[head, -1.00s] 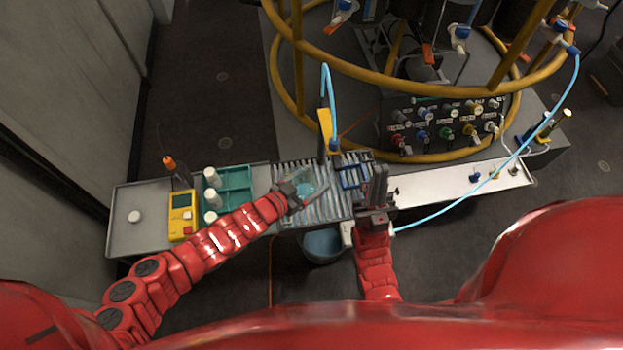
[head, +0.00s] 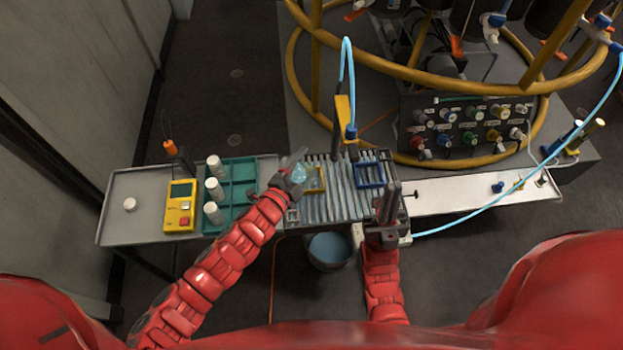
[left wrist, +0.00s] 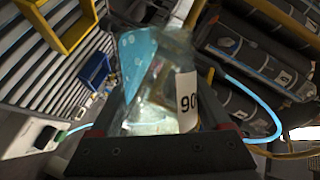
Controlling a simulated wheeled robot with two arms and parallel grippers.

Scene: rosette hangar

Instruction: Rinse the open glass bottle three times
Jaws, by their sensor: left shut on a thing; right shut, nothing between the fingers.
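My left gripper (head: 291,186) is shut on a clear glass bottle (head: 301,173) and holds it above the left part of the slatted grate (head: 330,205). The bottle is tilted and has a pale blue tint inside. In the left wrist view the bottle (left wrist: 160,85) fills the middle, with a white label reading "90" and a blue, speckled patch that looks like liquid. Its mouth is not clear. A yellow spout stand (head: 345,118) with a light blue hose stands behind the grate. My right gripper (head: 389,205) is shut and empty near the grate's right end.
A yellow frame (head: 320,180) and a blue frame (head: 369,168) sit on the grate. A teal rack (head: 237,172) with white-capped bottles, a yellow meter (head: 180,204) and a white cap (head: 129,204) are left. A blue bucket (head: 329,250) stands below the front edge.

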